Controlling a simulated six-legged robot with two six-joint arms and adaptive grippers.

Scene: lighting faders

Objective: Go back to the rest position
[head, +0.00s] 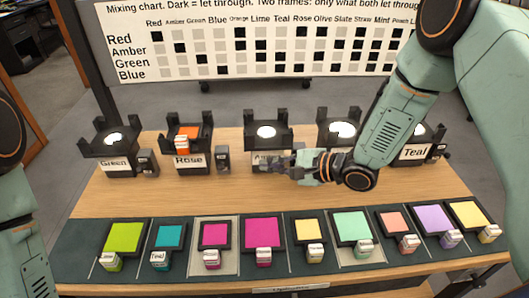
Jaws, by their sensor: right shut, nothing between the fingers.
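My right gripper (277,161) is shut and empty. It is in front of the middle lamp stand (268,130), partly covering its label; I cannot tell if they touch. My left arm shows only at the left edge, and its gripper is out of view. The stand labelled Green (108,143) is at the left with a bare white light. The stand labelled Rose (189,161) holds an orange filter frame (187,137). A fourth stand (335,131) is partly behind my right arm. The stand labelled Teal (416,153) is at the right, also partly hidden.
A dark mat (77,238) along the wooden table's (150,198) front edge holds several framed colour filters, including a lime one (124,237) and a mint one (352,224). A mixing chart board (250,62) stands behind. The wood between stands and mat is clear.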

